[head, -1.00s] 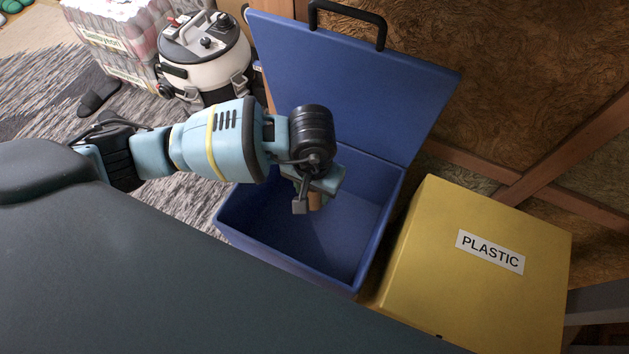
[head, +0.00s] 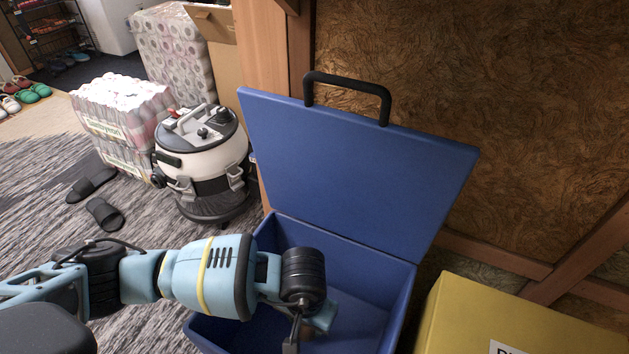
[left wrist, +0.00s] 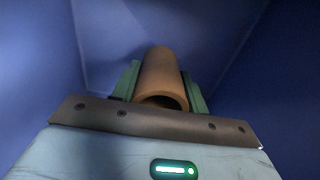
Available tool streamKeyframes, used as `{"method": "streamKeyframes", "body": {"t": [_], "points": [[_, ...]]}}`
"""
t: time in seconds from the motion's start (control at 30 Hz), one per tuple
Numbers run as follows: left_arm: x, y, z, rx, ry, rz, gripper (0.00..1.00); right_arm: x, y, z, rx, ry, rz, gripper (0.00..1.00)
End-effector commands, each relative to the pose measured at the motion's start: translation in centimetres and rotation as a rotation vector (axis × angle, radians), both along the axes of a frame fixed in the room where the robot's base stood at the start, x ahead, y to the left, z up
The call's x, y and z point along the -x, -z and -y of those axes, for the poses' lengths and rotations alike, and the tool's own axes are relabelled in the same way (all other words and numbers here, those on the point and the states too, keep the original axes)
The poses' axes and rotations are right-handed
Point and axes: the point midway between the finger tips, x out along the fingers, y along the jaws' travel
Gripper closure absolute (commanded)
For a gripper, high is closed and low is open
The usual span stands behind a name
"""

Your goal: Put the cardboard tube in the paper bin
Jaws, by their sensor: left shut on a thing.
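The blue bin (head: 345,170) stands with its lid raised and leaning back; no label shows on it. My left gripper (head: 300,340) is over the open mouth of the bin in the head view. In the left wrist view my left gripper (left wrist: 158,90) is shut on the brown cardboard tube (left wrist: 162,75), with a green finger on each side. The tube's hollow near end faces the camera, and blue bin walls surround it. In the head view the tube is hidden by the gripper. My right gripper is not in view.
A yellow box (head: 470,310) with a partly cut-off label stands right of the bin. A white and black vacuum cleaner (head: 203,160) stands behind left. Wrapped rolls (head: 120,115) and slippers (head: 105,213) are farther left. A wood-framed wall (head: 480,110) rises behind the bin.

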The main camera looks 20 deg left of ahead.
Motion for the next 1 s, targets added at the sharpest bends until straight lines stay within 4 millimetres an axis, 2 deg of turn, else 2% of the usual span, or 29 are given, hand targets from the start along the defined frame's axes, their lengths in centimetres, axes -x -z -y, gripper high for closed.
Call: {"method": "streamKeyframes", "body": {"t": [0.03,0.3,0.5,0.8,0.83,1.0], "points": [[0.0,1.3,0.0,0.0,0.0,-0.005,0.83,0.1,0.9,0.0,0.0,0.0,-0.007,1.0],[0.0,4.0,0.0,-0.001,-0.001,-0.003,0.83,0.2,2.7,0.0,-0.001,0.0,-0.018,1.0],[-0.1,4.8,0.0,-0.001,-0.001,-0.001,0.83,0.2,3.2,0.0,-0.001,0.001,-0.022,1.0],[-0.1,4.8,0.0,0.0,-0.001,0.0,0.83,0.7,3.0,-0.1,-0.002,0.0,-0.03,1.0],[-0.1,4.8,0.0,0.0,-0.001,0.0,0.55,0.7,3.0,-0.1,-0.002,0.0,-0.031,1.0],[-0.1,4.8,0.0,0.0,-0.001,-0.001,0.33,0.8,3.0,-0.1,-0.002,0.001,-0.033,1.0]]}}
